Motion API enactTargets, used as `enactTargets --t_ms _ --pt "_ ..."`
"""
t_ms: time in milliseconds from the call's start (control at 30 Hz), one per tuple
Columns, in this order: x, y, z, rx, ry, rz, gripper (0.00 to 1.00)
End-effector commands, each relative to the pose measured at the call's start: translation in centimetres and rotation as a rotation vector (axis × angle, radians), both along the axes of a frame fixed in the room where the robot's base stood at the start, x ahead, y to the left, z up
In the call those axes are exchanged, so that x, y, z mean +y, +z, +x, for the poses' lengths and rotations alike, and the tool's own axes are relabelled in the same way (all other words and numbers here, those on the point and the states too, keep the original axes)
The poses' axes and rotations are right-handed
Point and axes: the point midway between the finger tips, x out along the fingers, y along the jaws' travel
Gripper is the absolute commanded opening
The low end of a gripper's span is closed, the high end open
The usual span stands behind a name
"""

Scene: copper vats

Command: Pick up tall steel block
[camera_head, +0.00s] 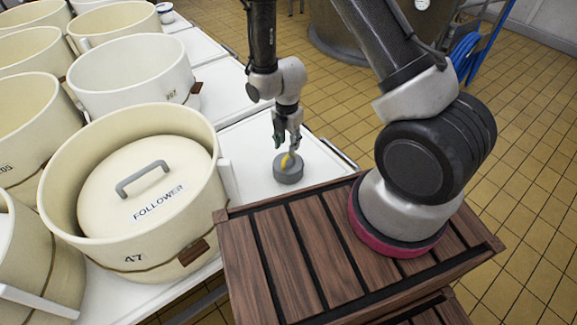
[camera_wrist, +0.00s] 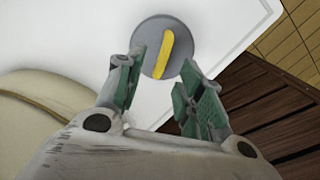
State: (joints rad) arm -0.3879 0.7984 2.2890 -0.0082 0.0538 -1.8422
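A grey steel block (camera_head: 288,171), round and with a yellow bar on its top, stands on the white table. In the wrist view the block (camera_wrist: 155,62) shows from above, with the yellow bar (camera_wrist: 162,55) across its top. My gripper (camera_head: 287,145) is over the block, pointing down. In the wrist view my gripper (camera_wrist: 165,85) has its green-padded fingers apart, one toward each side of the block. I cannot tell whether the fingers touch the yellow bar. No other steel block is clearly seen.
A large cream vat (camera_head: 75,222) with a lid marked FOLLOWER (camera_head: 140,195) stands left of the block, and several more vats stand behind it. The white table (camera_head: 243,150) is bare around the block. A slatted wooden platform (camera_head: 270,265) is close by, below my arm.

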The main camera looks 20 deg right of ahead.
Motion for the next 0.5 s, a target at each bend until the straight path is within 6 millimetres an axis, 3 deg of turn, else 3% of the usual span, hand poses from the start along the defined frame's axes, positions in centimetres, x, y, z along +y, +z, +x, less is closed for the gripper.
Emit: enactTargets --t_ms 300,500 --pt "-0.5 -4.6 -0.2 0.004 -0.005 -0.001 0.37" --pt "-0.4 -6.4 -0.1 0.001 -0.004 0.0 0.37"
